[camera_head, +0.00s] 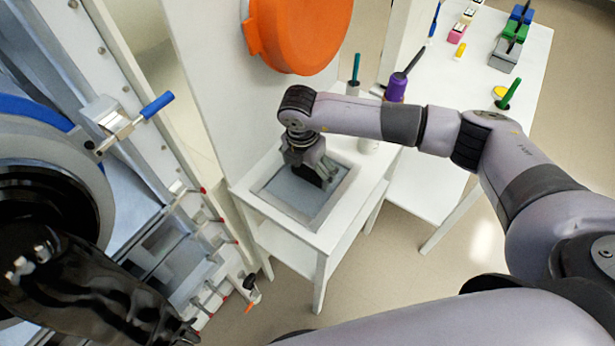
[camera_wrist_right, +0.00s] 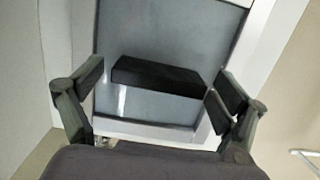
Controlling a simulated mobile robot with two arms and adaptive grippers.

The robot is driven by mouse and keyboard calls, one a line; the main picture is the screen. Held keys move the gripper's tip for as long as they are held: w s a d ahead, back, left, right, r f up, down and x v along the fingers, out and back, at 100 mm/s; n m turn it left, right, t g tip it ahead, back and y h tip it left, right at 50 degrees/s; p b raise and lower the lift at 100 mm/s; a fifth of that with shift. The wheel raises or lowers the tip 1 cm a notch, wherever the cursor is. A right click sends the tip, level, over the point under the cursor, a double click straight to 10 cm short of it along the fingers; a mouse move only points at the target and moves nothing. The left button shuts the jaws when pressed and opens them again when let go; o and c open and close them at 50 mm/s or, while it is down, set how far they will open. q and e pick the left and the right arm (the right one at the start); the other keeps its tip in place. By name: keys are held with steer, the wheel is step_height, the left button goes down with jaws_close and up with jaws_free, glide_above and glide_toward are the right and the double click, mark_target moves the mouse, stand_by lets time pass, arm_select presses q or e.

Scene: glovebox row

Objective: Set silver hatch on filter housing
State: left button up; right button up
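A flat silver-grey panel, which looks like the silver hatch (camera_head: 290,192), lies level within a pale frame on a small white table (camera_head: 270,232). In the right wrist view the hatch (camera_wrist_right: 170,35) has a black bar-shaped handle (camera_wrist_right: 155,76) across it. My right gripper (camera_head: 322,178) points down over the hatch. Its fingers are open, one at each end of the handle, with gaps visible. The gripper hides most of the handle in the head view. My left gripper does not show; a black glove covers the lower left. I cannot tell which part is the filter housing.
An orange round cover (camera_head: 298,30) is on a white upright panel behind the table. A glovebox front (camera_head: 150,165) with a blue-handled latch (camera_head: 157,105) stands at left. A white bench (camera_head: 440,150) at right holds pens, a purple holder (camera_head: 396,88) and small blocks.

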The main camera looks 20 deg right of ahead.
mark_target(312, 171)
steer(key=c, duration=0.5)
steer(key=shift+r, duration=0.1)
steer(key=c, duration=1)
steer(key=shift+s+d+r+b, duration=0.15)
steer(key=shift+r+b, duration=0.1)
steer(key=shift+b, duration=0.4)
steer(key=r, duration=0.2)
steer(key=r+b, duration=0.1)
steer(key=r, duration=0.1)
steer(key=r+b, duration=0.1)
steer(key=r, duration=0.1)
steer(key=shift+s+d+r, duration=0.1)
steer(key=shift+s+d, duration=0.15)
steer(key=shift+d, duration=0.05)
steer(key=s+d+b, duration=0.5)
steer(key=s+d, duration=0.6)
steer(key=s, duration=0.4)
steer(key=shift+d, duration=0.25)
steer(key=shift+r, duration=0.1)
